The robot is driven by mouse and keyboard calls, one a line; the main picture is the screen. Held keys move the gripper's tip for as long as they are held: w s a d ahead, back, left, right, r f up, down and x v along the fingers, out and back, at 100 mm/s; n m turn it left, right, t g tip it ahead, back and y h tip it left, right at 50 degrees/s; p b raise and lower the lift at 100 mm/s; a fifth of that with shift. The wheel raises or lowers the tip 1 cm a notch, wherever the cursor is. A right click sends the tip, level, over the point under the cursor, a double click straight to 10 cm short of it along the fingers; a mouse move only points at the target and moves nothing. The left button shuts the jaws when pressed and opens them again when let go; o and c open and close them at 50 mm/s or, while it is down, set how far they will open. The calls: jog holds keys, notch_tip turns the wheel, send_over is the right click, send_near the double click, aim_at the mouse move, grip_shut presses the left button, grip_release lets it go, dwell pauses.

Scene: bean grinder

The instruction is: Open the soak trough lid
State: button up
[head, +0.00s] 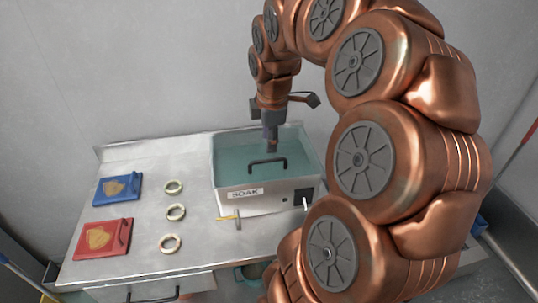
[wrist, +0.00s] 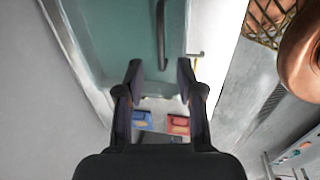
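The soak trough (head: 232,203) is a pale metal box labelled SOAK, standing on the steel table. Its teal, see-through lid (head: 237,150) looks shut, with a dark bar handle (head: 267,161) near the front. My gripper (head: 271,148) points down over the lid, just behind the handle in the head view. In the wrist view my gripper (wrist: 159,72) has its two fingers apart with nothing between them. The handle (wrist: 160,35) runs beyond the fingertips there, over the teal lid (wrist: 115,30). Whether a fingertip touches the lid cannot be told.
A blue board (head: 117,189) and a red board (head: 103,238) lie at the table's left. Three pale rings, one of them here (head: 176,211), lie between them and the trough. A grey wall (head: 120,70) stands behind the table (head: 145,210). A small yellow-tipped piece (head: 228,218) sticks out at the trough's front.

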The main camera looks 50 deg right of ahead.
aim_at(269, 161)
jog(key=shift+w+d+f+p, duration=0.15)
jog(key=shift+f+p, duration=0.2)
jog(key=shift+f, duration=0.75)
jog(key=shift+w+d+f+p, duration=0.1)
jog(key=shift+w+f+p, duration=0.2)
jog(key=shift+f, duration=0.85)
jog(key=shift+w+d+f+p, duration=0.1)
jog(key=shift+f+p, duration=0.3)
jog(key=shift+f, duration=0.7)
jog(key=shift+c, duration=0.4)
grip_shut()
